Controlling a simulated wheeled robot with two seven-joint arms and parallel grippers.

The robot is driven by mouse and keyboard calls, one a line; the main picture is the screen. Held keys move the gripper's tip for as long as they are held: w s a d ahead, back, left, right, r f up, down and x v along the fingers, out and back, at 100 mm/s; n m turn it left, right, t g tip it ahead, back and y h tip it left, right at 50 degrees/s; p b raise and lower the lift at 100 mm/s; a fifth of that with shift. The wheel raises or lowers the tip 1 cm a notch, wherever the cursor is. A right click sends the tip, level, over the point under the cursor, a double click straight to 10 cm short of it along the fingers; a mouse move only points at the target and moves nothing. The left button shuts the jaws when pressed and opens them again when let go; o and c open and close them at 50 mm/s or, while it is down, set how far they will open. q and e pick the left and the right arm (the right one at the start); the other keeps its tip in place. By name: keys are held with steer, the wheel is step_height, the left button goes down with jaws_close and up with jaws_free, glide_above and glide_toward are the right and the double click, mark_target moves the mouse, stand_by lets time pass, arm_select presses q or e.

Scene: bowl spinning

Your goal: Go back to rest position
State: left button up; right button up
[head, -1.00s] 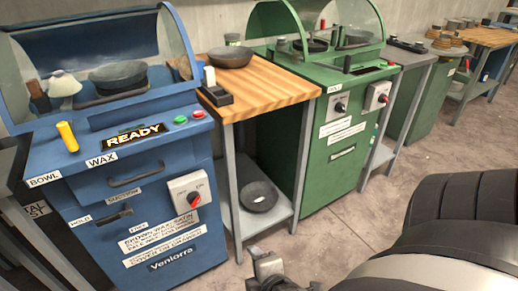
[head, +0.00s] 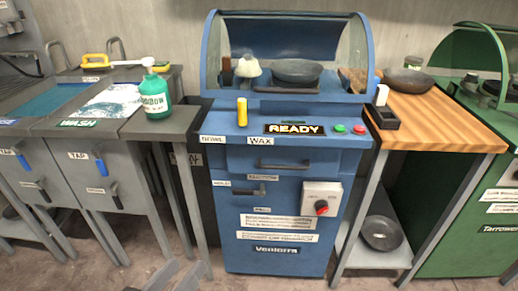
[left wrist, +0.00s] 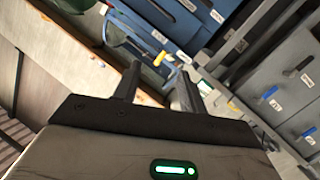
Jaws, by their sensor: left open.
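My left gripper (left wrist: 158,84) shows in the left wrist view with its two dark fingers apart and nothing between them. In the head view it cannot be made out clearly. My right gripper is in neither current view. The blue machine (head: 285,195) stands in the middle of the head view, its sign reading READY. Under its clear hood are a dark bowl (head: 297,71) and a cream, lamp-like piece (head: 248,67). The blue machine also shows tilted in the left wrist view (left wrist: 165,22), beyond the fingers.
A grey wash counter (head: 60,140) with a green bottle (head: 156,98) stands at left. A wood-topped table (head: 440,115) at right bears a dark bowl (head: 405,81), with another bowl (head: 381,233) on its lower shelf. A green machine (head: 490,215) is at far right.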

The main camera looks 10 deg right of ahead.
arm_select(q)
steer(key=s+a+f+g+y+p, duration=0.1)
steer(key=a+f+y+p, duration=0.1)
steer(key=f, duration=0.4)
steer(key=s+a+f+g+y+p, duration=0.1)
steer(key=a+f+g+y+p, duration=0.1)
steer(key=f, duration=0.5)
steer(key=a+y, duration=0.1)
steer(key=a, duration=0.1)
steer(key=shift+s+a+f+m, duration=0.2)
steer(key=shift+a+f+m, duration=0.1)
steer(key=shift+a, duration=0.1)
arm_select(e)
steer(key=w+a+r+t+y, duration=0.1)
steer(key=w+a+t+y, duration=0.1)
steer(key=a, duration=0.2)
steer(key=w+a+r+m+t+y, duration=0.1)
steer(key=w+a+r+t+y, duration=0.1)
steer(key=a, duration=0.3)
steer(key=shift+w+a+t+y, duration=0.15)
steer(key=shift+a+t+y, duration=0.05)
steer(key=shift+t+y, duration=0.55)
